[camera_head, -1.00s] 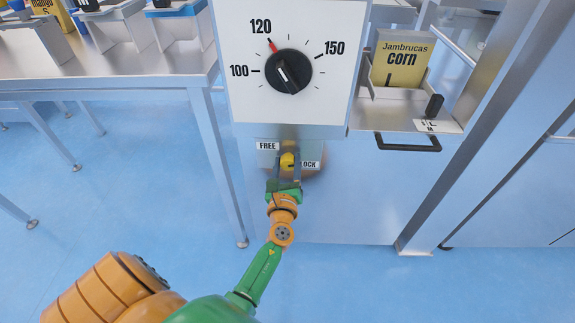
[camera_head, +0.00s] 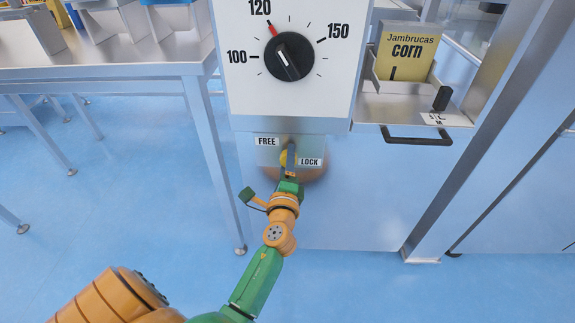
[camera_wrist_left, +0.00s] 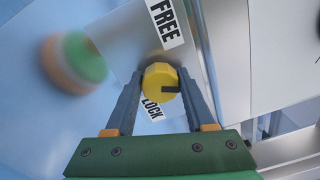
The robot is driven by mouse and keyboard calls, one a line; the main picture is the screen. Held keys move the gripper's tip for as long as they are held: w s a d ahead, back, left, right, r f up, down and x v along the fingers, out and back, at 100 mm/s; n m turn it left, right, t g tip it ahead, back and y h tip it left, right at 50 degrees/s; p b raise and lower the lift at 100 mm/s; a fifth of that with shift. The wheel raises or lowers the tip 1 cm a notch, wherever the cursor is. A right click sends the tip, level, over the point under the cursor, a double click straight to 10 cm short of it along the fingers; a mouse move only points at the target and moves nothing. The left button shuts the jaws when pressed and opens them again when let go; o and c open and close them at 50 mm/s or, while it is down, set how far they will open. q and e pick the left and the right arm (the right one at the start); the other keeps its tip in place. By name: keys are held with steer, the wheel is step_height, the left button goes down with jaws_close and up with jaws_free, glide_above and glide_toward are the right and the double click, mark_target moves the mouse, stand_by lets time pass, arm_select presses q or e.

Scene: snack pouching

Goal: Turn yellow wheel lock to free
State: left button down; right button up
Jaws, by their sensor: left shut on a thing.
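The yellow wheel lock (camera_wrist_left: 159,80) is a small round knob with a dark mark on its face. It sits on a metal panel (camera_wrist_left: 112,42) between the FREE label (camera_wrist_left: 166,22) and the LOCK label (camera_wrist_left: 152,108). In the head view the knob (camera_head: 285,158) is partly hidden by my left gripper (camera_head: 288,160). The left gripper is shut on the knob, with one finger on each side in the left wrist view (camera_wrist_left: 158,85). The mark points right in the wrist view. My right gripper is in neither view.
Above the knob is a white panel with a black temperature dial (camera_head: 289,57), its red mark near 120. To the right are a yellow corn packet (camera_head: 407,52) in a metal holder and a black handle (camera_head: 417,137). A steel table (camera_head: 110,70) stands left.

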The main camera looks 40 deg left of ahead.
arm_select(q)
steer(key=shift+f+n, duration=0.15)
steer(key=shift+n, duration=0.35)
steer(key=n+b, duration=0.1)
steer(key=n, duration=0.1)
steer(key=shift+n+b, duration=0.3)
steer(key=shift+n, duration=0.7)
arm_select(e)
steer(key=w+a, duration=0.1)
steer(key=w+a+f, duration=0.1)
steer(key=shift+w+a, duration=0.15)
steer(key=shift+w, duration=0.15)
arm_select(q)
steer(key=shift+n, duration=0.3)
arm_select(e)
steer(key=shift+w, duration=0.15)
arm_select(q)
steer(key=shift+c, duration=1.3)
jaws_free()
